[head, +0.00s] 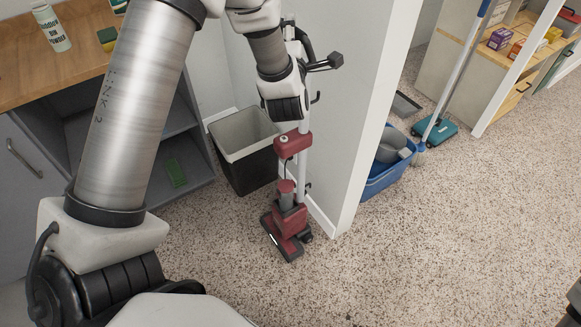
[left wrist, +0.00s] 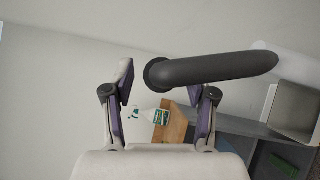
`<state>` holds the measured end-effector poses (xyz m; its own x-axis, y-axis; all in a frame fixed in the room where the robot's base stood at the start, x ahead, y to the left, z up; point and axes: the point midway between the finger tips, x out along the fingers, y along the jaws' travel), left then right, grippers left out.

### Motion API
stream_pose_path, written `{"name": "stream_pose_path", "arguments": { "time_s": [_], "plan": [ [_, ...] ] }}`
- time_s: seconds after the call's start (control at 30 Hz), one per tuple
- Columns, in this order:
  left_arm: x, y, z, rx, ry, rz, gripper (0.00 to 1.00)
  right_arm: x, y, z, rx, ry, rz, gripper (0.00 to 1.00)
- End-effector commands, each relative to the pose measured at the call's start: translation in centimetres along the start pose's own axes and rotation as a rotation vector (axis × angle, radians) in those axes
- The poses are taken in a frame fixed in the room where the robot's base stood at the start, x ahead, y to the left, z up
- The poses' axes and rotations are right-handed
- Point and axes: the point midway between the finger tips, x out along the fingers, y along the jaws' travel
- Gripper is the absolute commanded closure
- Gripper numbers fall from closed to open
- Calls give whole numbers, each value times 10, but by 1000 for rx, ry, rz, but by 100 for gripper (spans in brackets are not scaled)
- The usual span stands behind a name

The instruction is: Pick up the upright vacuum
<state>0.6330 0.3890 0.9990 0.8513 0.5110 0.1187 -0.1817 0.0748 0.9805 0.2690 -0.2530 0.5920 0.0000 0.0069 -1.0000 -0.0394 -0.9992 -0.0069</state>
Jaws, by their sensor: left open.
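The upright vacuum (head: 292,142) stands upright on the speckled floor beside the end of a white wall. It has a dark red body and floor head and a pale pole. My left arm reaches in front of its upper part in the head view, and its gripper is mostly hidden there. In the left wrist view my left gripper (left wrist: 168,80) is open, with purple-padded fingers apart. The vacuum's dark grey handle (left wrist: 225,68) crosses the view at the fingertips, one end showing between them. I cannot tell whether they touch it. My right gripper is not in view.
A grey bin (head: 243,150) stands just left of the vacuum, beside an open grey cabinet. The white wall (head: 362,110) rises close on the right. Beyond it are a blue tub (head: 382,182) and a teal floor mop (head: 437,130). Open floor lies in front.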

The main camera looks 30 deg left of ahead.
Motion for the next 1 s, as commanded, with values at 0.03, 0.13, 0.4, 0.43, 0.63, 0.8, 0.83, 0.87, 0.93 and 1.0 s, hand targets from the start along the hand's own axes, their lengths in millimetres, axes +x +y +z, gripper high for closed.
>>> {"name": "stream_pose_path", "arguments": {
  "time_s": [0.03,0.13,0.4,0.43,0.63,0.8,0.83,0.87,0.93,1.0],
  "plan": [
    [6,1,0,-1,1,-1,43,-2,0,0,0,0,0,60],
    [9,0,0,0,0,-1,43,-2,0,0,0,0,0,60],
    [9,-1,0,1,-1,-1,89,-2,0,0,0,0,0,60],
    [8,-1,0,1,-1,-1,100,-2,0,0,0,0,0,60],
    [10,3,1,-1,-2,8,100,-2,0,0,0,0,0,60],
    [10,3,1,-1,-2,7,100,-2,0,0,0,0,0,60],
    [10,4,1,-1,-2,7,100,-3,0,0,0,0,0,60],
    [10,4,1,-1,-2,6,100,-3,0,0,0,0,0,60],
    [12,7,2,-1,-1,6,100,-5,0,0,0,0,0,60],
    [15,10,2,-1,-1,7,100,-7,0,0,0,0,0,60]
  ]
}}
